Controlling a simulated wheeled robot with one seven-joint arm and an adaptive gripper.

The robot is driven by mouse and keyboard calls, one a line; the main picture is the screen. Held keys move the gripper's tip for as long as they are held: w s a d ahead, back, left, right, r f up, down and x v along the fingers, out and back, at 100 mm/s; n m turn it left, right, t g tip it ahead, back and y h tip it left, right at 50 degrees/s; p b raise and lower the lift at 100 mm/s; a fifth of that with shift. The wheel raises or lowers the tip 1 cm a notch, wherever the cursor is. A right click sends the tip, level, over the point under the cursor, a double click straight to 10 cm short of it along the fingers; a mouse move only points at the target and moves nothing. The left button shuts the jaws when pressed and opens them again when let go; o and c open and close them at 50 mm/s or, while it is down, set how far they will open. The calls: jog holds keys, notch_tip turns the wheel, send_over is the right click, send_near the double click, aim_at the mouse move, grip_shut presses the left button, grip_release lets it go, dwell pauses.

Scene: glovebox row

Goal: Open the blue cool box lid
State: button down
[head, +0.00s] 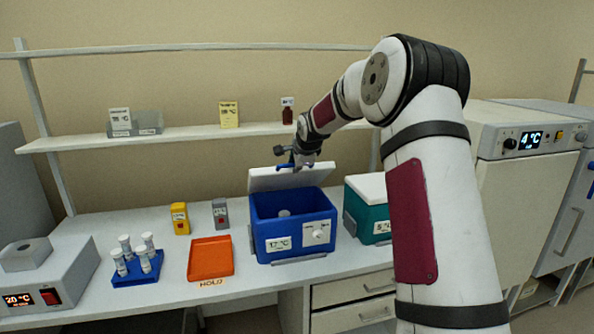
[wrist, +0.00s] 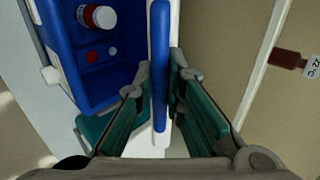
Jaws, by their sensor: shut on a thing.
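The blue cool box (head: 290,228) stands on the bench with a 17 °C label and a white knob on its front. Its white lid (head: 275,178) is raised and tilted up at the back, so the inside shows. My gripper (head: 297,160) is at the lid's upper edge. In the wrist view my gripper (wrist: 172,88) is shut on the blue lid handle (wrist: 160,60), with a finger on each side. The open blue box (wrist: 120,73) there holds a red vial with a white cap (wrist: 99,17).
A teal cool box (head: 367,220) with a white lid stands just right. An orange tray (head: 211,258), a blue rack of vials (head: 138,268), and yellow (head: 180,219) and grey (head: 220,213) boxes stand left. A shelf (head: 190,135) runs behind and above.

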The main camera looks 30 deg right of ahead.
jog(key=shift+r, duration=0.15)
jog(key=c, duration=1.7)
grip_release()
jog(key=shift+o, duration=0.2)
jog(key=v, duration=1.1)
jog(key=shift+s+r, duration=0.3)
